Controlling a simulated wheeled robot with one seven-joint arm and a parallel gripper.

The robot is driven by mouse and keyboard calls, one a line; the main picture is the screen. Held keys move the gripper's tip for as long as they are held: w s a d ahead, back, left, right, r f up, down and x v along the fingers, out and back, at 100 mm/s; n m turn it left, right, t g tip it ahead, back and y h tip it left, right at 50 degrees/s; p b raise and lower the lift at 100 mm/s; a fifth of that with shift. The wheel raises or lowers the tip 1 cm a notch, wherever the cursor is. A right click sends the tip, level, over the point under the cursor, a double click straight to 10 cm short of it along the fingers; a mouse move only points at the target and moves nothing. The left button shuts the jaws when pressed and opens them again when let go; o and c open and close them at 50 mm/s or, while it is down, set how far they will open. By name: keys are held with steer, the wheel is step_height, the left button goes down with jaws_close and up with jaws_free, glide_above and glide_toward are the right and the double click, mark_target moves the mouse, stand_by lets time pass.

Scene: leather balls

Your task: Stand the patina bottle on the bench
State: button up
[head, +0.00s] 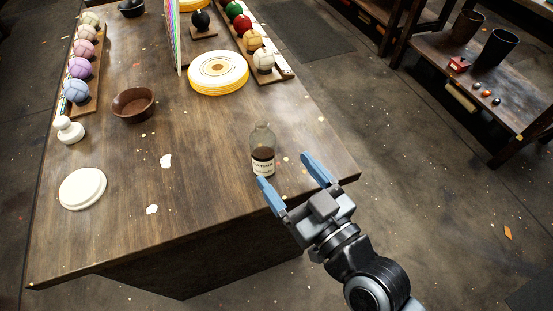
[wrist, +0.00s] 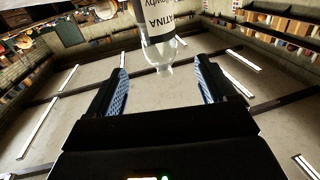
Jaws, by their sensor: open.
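The patina bottle (head: 262,150), glass with dark contents and a pale label, stands upright on the wooden bench (head: 210,150) near its front right edge. My gripper (head: 292,170) is open and empty at that edge, its blue fingers pointing toward the bench, close to the bottle. In the wrist view the picture is upside down. There the bottle (wrist: 160,35) shows with its neck pointing down, lying in line between the fingers of my gripper (wrist: 160,75) but beyond their tips. The bottle's base is cut off in that view.
A yellow-edged round stack (head: 218,73) and racks of balls (head: 253,40) stand farther back. The bench around the bottle is mostly clear.

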steer(key=shift+s+d, duration=0.3)
steer(key=shift+s, duration=0.3)
steer(key=s+d+f+m+h, duration=0.1)
steer(key=s+d+f+h, duration=0.15)
steer(key=s+d, duration=0.5)
steer(key=s+d+r+m+h, duration=0.2)
steer(key=s+d, duration=0.2)
steer(key=s, duration=0.5)
steer(key=s+d+r+m+g+h, duration=0.1)
steer(key=s+d+r+m+h, duration=0.1)
steer(key=s, duration=0.8)
steer(key=shift+s+d+r+h, duration=0.3)
steer(key=shift+d+r+h, duration=0.5)
steer(key=shift+d, duration=0.4)
